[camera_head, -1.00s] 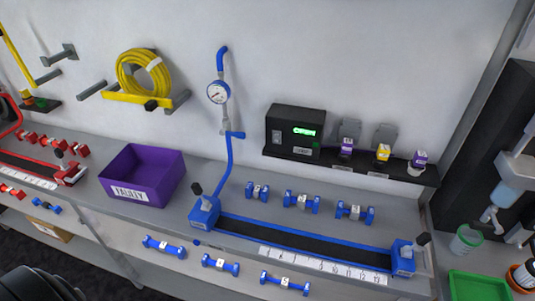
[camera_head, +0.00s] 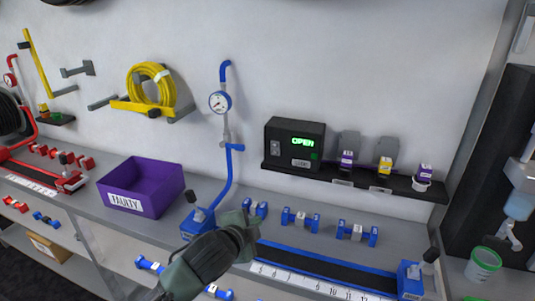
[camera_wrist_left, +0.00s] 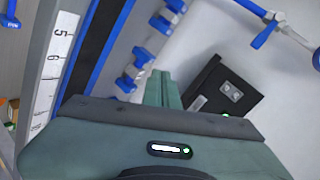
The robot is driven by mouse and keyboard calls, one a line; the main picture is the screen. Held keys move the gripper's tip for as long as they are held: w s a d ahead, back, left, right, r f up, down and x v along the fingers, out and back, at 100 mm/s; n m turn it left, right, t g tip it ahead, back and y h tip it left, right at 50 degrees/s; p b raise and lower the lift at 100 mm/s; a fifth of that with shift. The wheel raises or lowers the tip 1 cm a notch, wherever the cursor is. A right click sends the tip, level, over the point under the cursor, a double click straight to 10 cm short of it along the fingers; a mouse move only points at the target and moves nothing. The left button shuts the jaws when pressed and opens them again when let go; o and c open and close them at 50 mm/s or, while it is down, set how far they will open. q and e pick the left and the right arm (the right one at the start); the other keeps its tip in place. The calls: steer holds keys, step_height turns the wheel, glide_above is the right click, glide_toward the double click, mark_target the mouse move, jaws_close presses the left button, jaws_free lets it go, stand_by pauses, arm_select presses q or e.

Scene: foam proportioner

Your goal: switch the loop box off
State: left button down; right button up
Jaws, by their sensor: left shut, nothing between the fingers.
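The loop box (camera_head: 295,143) is a black box on the dark wall shelf. Its green display (camera_head: 302,142) reads OPEN, and a small grey rocker switch (camera_head: 275,147) sits at the left of its front. The switch's position is too small to tell. In the left wrist view the box (camera_wrist_left: 217,90) is tilted, to the right of the fingertips. My left gripper (camera_head: 242,222) is shut and empty, over the blue bench section, below and left of the box and apart from it. Its closed fingers also show in the wrist view (camera_wrist_left: 161,88). My right gripper is not in view.
Purple and yellow-labelled units (camera_head: 384,163) stand right of the box on the same shelf (camera_head: 350,182). A blue pipe with a gauge (camera_head: 220,102) rises left of it. Blue couplings (camera_head: 300,219) lie on the bench below. A purple FAULTY bin (camera_head: 140,189) stands left.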

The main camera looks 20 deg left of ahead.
mark_target(275, 143)
arm_select(q)
steer(key=w+a+r+m+t, duration=0.1)
steer(key=w+r+m, duration=0.1)
steer(key=r, duration=0.5)
steer(key=w+a+r+m+t, duration=0.1)
steer(key=w+r+m+t, duration=0.1)
steer(key=r, duration=0.4)
steer(key=shift+w+r+m+b, duration=0.3)
steer(key=shift+w+r, duration=0.1)
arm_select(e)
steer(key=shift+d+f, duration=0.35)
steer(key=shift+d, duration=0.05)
